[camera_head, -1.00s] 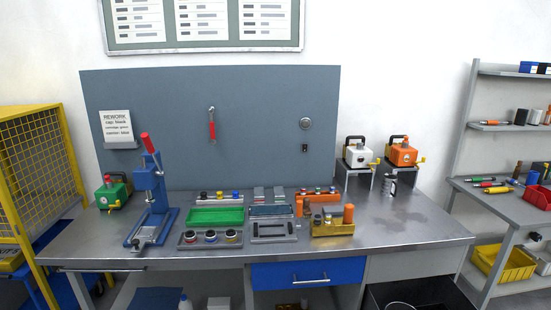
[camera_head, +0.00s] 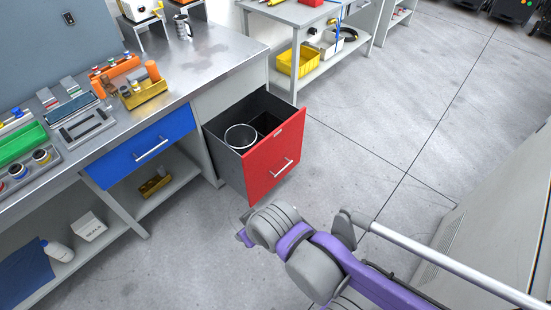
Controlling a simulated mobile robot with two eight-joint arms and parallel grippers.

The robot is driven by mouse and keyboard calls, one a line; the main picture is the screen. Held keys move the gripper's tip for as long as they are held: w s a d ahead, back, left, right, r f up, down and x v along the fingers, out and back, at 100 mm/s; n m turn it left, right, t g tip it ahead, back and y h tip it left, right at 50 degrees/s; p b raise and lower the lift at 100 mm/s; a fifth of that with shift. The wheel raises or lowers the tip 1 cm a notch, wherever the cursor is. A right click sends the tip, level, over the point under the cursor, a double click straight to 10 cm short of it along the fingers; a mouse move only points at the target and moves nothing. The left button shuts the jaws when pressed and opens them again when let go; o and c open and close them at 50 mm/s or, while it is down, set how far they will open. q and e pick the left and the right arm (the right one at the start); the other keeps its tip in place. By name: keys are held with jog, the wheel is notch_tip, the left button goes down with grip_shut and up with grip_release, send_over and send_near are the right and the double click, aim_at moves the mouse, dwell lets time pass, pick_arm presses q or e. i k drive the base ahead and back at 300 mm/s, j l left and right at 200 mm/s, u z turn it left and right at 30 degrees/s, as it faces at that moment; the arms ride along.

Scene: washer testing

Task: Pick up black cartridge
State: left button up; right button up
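I cannot clearly make out a black cartridge. Small cylinders with coloured or dark parts stand in the grey tray (camera_head: 48,169) at the left, and an orange cylinder (camera_head: 153,70) stands at the yellow box (camera_head: 150,96). They are too small to identify for certain. My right arm comes in from the lower right, with its end (camera_head: 246,237) over the floor in front of the open red drawer. It is well apart from the bench-top items, and its finger opening cannot be made out. My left gripper is not in view.
The red drawer (camera_head: 273,163) stands pulled out and holds a round bin (camera_head: 241,137) and a dark compartment. The blue drawer (camera_head: 150,149) is shut. A second bench (camera_head: 310,14) with a yellow bin (camera_head: 298,61) stands behind. Open grey floor (camera_head: 370,120) lies at the right.

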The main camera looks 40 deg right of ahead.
aim_at(124, 90)
jog(key=i+l, duration=0.15)
jog(key=i, duration=0.65)
jog(key=i+l+u, duration=0.1)
jog(key=i, duration=0.7)
